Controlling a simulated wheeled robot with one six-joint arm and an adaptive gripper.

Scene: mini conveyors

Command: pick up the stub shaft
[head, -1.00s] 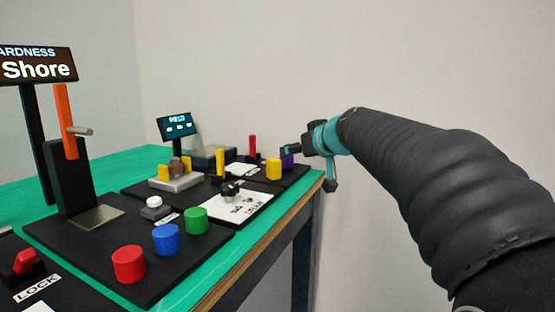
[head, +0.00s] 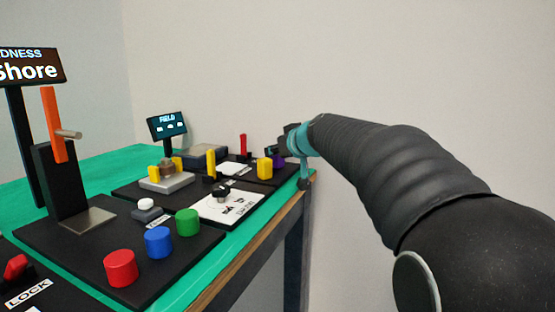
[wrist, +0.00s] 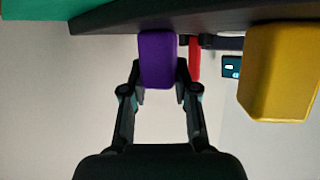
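No part in view is clearly marked as the stub shaft. A purple rounded piece (wrist: 158,60) stands at the edge of a black board, between my gripper's fingers in the wrist view. My gripper (wrist: 160,78) is open, one finger on each side of it, with little gap; whether they touch cannot be told. In the head view my gripper (head: 292,142) is at the table's far right corner, mostly hiding the purple piece (head: 279,160). A small brownish-grey round part (head: 172,164) sits on a grey block, well left of my gripper.
A yellow piece (wrist: 278,75) stands close beside the purple one, and a red post (wrist: 195,58) is behind. Red (head: 120,268), blue (head: 158,242) and green (head: 187,222) buttons and a screen (head: 168,126) are on the green table (head: 105,170). Right of the table is open.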

